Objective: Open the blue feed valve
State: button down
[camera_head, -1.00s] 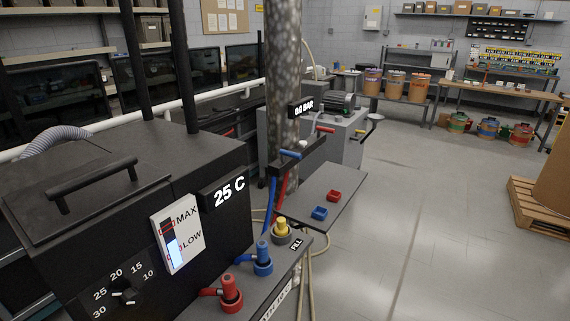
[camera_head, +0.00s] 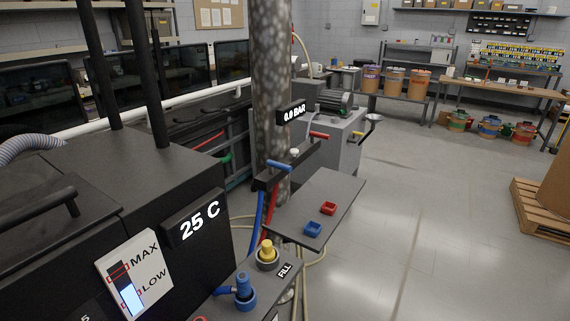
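A blue-handled valve (camera_head: 279,166) sits on a dark bracket by the mottled vertical column, a little left of centre in the head view. Its handle lies roughly level, and a blue hose (camera_head: 258,218) hangs below it. I cannot tell from the handle whether the valve is open or shut. A red-handled valve (camera_head: 319,135) is on the same bracket, farther back, and a red hose hangs near the blue one. My gripper is not in view.
A black tank unit (camera_head: 150,190) fills the left front. Blue and yellow couplings stand at the bottom. Hoses lie on the floor. Open floor (camera_head: 430,220) lies right.

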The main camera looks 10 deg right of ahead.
aim_at(272, 164)
jog(key=i+l, duration=0.75)
jog(key=i, duration=0.25)
